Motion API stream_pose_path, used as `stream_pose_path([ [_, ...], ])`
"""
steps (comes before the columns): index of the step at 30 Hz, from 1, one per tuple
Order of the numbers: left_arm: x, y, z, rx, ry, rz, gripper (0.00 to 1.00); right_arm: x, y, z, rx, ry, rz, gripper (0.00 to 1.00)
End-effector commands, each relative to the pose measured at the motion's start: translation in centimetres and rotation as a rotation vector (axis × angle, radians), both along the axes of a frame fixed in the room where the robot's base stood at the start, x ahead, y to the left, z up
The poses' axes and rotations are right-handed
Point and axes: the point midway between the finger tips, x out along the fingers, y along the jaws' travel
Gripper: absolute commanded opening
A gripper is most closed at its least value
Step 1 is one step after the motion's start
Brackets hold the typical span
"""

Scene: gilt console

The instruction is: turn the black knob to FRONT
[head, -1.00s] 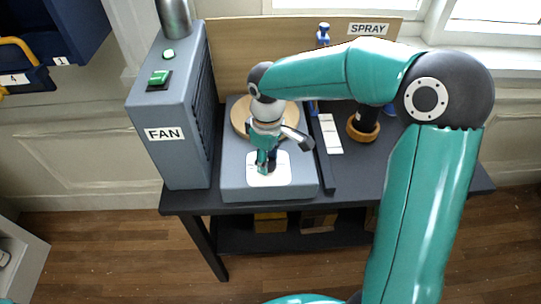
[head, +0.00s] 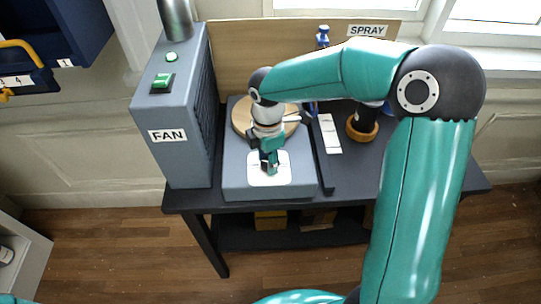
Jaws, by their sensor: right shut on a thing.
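My right gripper (head: 269,168) comes down from above onto the white plate (head: 284,176) on the sloping front of the grey box (head: 240,186). It is shut on the black knob, which its fingers and wrist almost wholly cover. The knob's pointer and the marks around it, FRONT among them, cannot be read. My left gripper is not in view.
The fan housing (head: 176,112), with a green switch (head: 162,82) on top, stands left of the box. A round wooden disc (head: 241,117) lies behind my gripper. A white strip (head: 330,134), a black item in a wooden ring (head: 362,131) and a blue spray bottle (head: 322,37) are to the right.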

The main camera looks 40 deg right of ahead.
Motion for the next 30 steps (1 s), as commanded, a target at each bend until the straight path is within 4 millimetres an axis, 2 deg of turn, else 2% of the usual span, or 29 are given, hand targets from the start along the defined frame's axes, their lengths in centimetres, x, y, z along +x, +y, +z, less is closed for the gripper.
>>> stream_pose_path([
  [7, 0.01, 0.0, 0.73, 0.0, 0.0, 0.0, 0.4, -0.36, -0.29, -0.04, -0.006, 0.014, 0.204, 0.05],
  [15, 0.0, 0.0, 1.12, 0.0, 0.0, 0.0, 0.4, -0.32, -0.31, -0.07, -0.006, 0.013, 0.344, 0.05],
  [30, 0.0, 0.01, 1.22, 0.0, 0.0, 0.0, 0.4, -0.24, -0.34, -0.06, -0.006, 0.011, 0.396, 0.05],
])
